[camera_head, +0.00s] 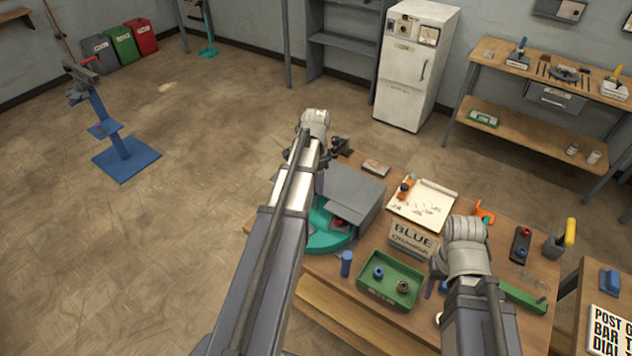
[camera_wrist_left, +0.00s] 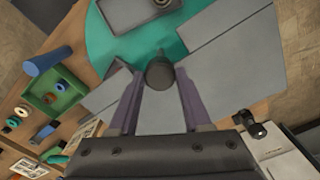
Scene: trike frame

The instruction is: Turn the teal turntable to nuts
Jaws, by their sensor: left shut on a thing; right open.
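The teal turntable (camera_head: 322,240) sits at the left end of the wooden workbench, partly covered by my left arm and grey bins. It also shows in the left wrist view (camera_wrist_left: 105,45), with grey box-like compartments and panels on it. My left gripper (camera_wrist_left: 160,85) is shut on a dark round knob (camera_wrist_left: 160,72) above the turntable. In the head view the arm hides that grip. I cannot read a nuts label on the turntable. My right gripper (camera_head: 437,284) is open over the bench, beside the green tray, partly hidden by its own wrist.
A green tray (camera_head: 366,292) holds rings. A blue cylinder (camera_head: 346,263) stands left of it. The floor to the left is mostly clear.

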